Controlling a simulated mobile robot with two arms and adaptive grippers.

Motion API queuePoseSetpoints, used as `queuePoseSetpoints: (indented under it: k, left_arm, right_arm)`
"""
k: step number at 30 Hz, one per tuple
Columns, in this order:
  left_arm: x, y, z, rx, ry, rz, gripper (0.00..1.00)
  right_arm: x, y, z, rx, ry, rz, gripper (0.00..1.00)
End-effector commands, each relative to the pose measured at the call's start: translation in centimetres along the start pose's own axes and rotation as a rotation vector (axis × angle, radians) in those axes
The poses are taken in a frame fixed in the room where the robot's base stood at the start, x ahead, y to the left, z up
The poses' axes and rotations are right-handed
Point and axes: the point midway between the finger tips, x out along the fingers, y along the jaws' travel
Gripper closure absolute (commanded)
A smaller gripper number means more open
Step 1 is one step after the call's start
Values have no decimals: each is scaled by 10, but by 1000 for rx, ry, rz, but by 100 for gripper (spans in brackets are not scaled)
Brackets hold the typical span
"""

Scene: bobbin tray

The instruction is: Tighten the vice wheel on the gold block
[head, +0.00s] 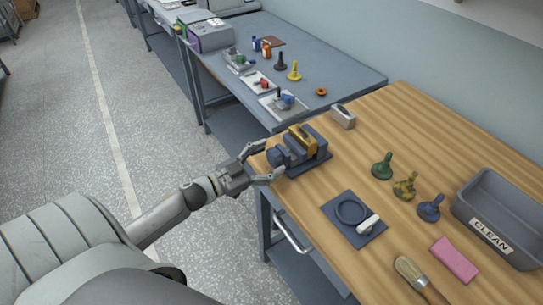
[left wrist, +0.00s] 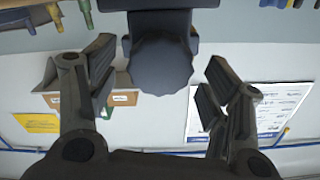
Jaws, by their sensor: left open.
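The dark grey-blue vice (head: 318,158) stands at the left edge of the wooden table, with the gold block (head: 301,137) upright in its jaws. Its vice wheel (head: 277,156) faces my left gripper (head: 268,160). That gripper is open, one finger on each side of the wheel. In the left wrist view the lobed wheel (left wrist: 160,66) sits between the two spread fingers of my left gripper (left wrist: 158,72), with a gap on both sides. The gold block is hidden in that view. My right gripper is not in view.
On the wooden table (head: 395,115) are a small grey block (head: 343,116), a dark mat (head: 370,232) with a ring, several bobbin-like pieces, a pink block (head: 455,259), a brush (head: 420,280) and a grey CLEAN bin (head: 463,208). A grey bench (head: 345,75) stands behind.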

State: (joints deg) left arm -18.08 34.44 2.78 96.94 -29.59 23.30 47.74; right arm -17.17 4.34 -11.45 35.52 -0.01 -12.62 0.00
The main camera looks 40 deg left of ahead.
Motion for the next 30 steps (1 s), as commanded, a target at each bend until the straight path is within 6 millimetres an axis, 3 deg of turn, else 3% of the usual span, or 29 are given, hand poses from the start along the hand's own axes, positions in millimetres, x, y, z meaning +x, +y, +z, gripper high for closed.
queuePoseSetpoints:
  k: [6,15,26,30]
  left_arm:
    - [12,0,0,1,1,0,28]
    - [13,1,0,0,0,1,28]
    - [13,1,0,0,0,1,73]
    - [13,1,0,5,0,1,73]
  right_arm:
    - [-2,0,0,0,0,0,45]
    - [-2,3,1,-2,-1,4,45]
    - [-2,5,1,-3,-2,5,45]
    - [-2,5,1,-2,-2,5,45]
